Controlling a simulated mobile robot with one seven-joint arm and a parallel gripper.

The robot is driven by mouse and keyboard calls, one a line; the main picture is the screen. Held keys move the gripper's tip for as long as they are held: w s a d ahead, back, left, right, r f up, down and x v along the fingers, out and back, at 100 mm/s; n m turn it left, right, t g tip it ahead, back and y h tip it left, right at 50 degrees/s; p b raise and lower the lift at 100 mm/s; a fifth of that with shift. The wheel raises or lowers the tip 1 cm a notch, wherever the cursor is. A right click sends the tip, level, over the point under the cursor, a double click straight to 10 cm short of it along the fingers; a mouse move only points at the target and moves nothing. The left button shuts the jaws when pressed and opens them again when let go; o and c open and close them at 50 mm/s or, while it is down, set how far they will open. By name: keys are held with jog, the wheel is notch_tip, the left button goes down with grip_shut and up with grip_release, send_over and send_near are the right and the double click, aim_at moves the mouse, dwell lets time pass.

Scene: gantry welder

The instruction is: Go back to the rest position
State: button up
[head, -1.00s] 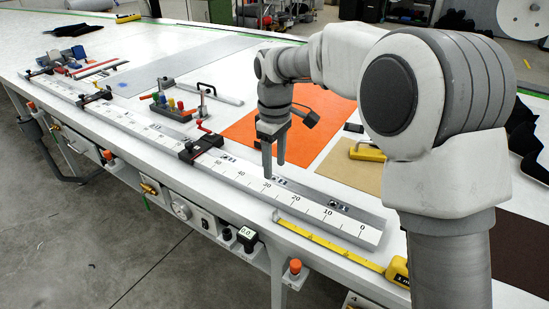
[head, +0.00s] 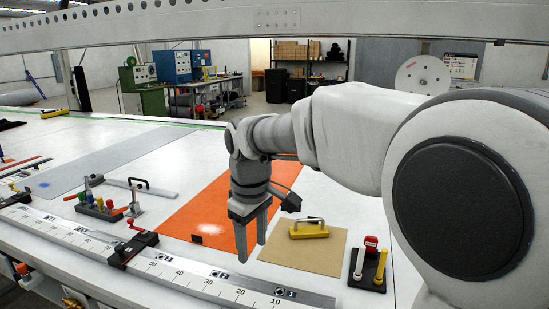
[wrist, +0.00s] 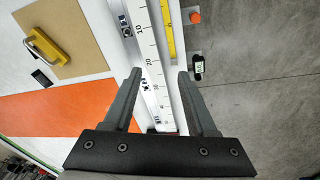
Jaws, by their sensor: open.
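My gripper (head: 251,247) points down, open and empty, with a gap between its two fingers. In the head view it shows in front of the orange sheet's near right part, beside the tan sheet and behind the ruled rail (head: 190,280). In the wrist view the rail (wrist: 150,50) runs between the open fingers (wrist: 160,76), below them. Nothing is between the fingertips. My arm reaches in from the right, bent over the table.
A small tool stand (head: 368,278) is to the right. A red-levered clamp (head: 133,248) sits on the rail. A gantry beam (head: 200,22) crosses above.

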jog(key=s+d+r+m+t, duration=0.2)
jog(key=s+d+r+m, duration=0.25)
jog(key=s+d, duration=0.6)
jog(key=s+d+f+m+t, duration=0.2)
jog(key=s+d+f+m, duration=0.1)
jog(key=s+d+m, duration=0.3)
jog(key=s+d, duration=0.2)
jog(key=s, duration=0.1)
jog(key=shift+s+d+f, duration=0.15)
jog(key=shift+d+f, duration=0.1)
jog(key=shift+f, duration=0.1)
jog(key=shift+a, duration=0.1)
dwell(0.6)
